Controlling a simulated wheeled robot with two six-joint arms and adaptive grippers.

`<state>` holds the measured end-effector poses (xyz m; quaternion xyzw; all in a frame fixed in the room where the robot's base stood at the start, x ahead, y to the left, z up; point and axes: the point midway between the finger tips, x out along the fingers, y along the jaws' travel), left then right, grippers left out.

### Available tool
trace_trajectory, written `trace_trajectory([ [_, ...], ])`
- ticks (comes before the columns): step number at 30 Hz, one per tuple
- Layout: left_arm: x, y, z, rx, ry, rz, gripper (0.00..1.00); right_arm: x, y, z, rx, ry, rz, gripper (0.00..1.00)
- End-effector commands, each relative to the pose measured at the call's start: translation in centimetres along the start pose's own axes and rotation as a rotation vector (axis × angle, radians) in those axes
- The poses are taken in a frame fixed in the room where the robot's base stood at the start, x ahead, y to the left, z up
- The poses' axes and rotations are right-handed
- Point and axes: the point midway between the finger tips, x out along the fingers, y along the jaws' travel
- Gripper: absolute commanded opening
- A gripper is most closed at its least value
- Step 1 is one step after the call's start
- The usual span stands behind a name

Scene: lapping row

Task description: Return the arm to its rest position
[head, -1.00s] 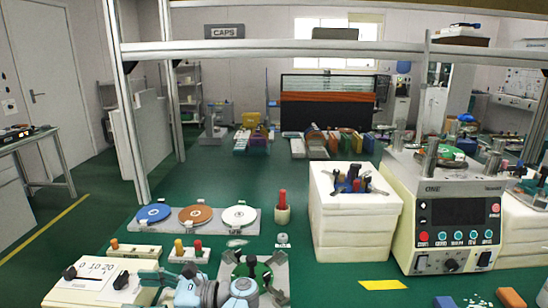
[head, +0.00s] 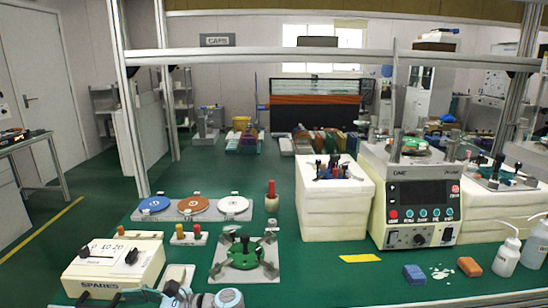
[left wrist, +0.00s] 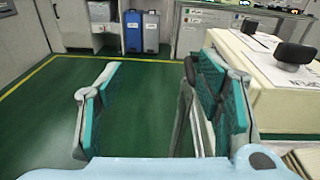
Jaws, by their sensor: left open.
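My left arm (head: 215,299) enters at the bottom edge of the head view, low in front of the workbench. My left gripper (head: 100,298) points left, just in front of the cream SPARES box (head: 140,267). In the left wrist view my left gripper (left wrist: 152,70) is open, with two teal-padded fingers apart and nothing between them. Green floor shows beyond the fingers, and the SPARES box (left wrist: 262,85) with its black knobs stands close on the right. My right gripper is in neither view.
A plate with a green disc (head: 243,253) lies right of the SPARES box. Behind are a rack (head: 176,216) of coloured discs, a white block (head: 310,210) and a control unit (head: 390,240). Two bottles (head: 507,255) stand at right. Floor at left is clear.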

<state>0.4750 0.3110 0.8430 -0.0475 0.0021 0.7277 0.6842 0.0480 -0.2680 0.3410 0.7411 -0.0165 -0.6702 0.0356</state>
Motion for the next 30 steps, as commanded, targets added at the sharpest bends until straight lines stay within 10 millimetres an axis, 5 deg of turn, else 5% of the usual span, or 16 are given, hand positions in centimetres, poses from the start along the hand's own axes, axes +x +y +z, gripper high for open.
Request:
trace_trajectory([
  [11,3.2,4.7,-7.6,-0.212,0.218,0.09,0.6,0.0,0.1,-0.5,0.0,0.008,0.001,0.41],
  [21,5.8,15.6,-19.0,-0.764,0.648,0.332,0.6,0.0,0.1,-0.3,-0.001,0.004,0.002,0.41],
  [25,5.0,19.4,-20.7,-0.985,0.825,0.442,0.6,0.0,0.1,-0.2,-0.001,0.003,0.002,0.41],
  [30,2.3,23.4,-20.4,-1.19,1.046,0.591,0.6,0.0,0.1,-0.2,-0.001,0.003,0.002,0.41],
])
